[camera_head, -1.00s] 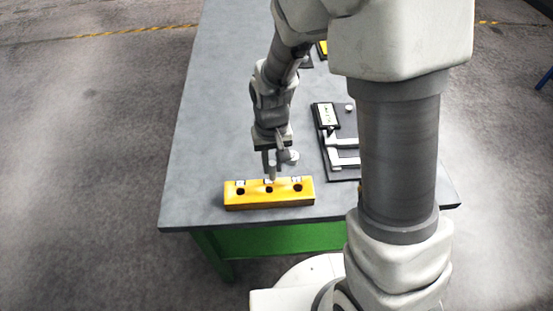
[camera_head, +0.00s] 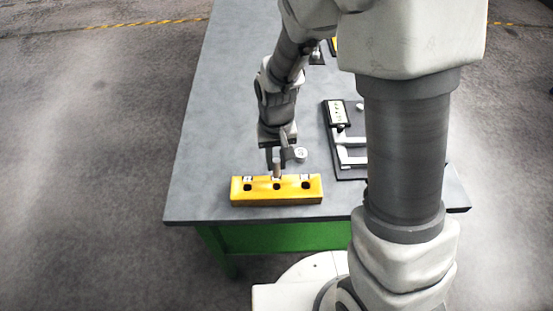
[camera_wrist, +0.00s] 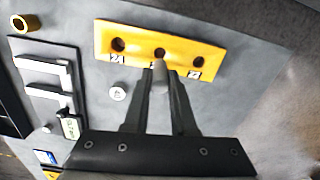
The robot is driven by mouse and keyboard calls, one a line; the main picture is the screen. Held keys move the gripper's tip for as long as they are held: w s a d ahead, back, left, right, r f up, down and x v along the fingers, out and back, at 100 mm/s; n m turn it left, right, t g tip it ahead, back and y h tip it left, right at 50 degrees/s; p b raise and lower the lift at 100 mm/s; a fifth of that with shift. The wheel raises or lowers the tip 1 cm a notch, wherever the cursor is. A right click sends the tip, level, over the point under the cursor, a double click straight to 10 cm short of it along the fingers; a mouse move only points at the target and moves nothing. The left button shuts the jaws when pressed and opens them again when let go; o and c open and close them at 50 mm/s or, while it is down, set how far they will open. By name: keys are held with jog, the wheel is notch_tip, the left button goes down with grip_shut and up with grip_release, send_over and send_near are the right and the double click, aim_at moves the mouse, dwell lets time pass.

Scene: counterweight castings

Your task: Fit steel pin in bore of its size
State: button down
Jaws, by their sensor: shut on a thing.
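The yellow block (camera_head: 240,195) lies near the table's front edge, with three dark bores in a row and small number labels beside them. It also shows in the wrist view (camera_wrist: 135,38). My gripper (camera_head: 278,160) is shut on the steel pin (camera_wrist: 160,80), a short grey cylinder that also shows in the head view (camera_head: 277,168). In the wrist view the pin's end lies just short of the middle bore (camera_wrist: 160,53) and partly covers its label. The pin appears above the block, behind the middle bore in the head view. I cannot tell whether it touches the block.
A small round metal piece (camera_head: 301,154) stands on the grey table (camera_head: 205,130) behind the block. A dark board with a light calliper-like tool (camera_head: 350,155) lies to the right. A brass ring (camera_wrist: 25,22) shows in the wrist view. The table left of the block is clear.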

aim_at(277, 171)
jog(key=shift+f+b, duration=1.5)
jog(key=shift+f, duration=0.65)
jog(key=shift+f+b, duration=2.1)
jog(key=shift+f, duration=0.15)
jog(key=c, duration=0.7)
grip_release()
jog(key=shift+o, duration=0.2)
notch_tip(277, 171, up, 18)
jog(key=shift+f+p, duration=0.25)
jog(key=shift+p, duration=0.3)
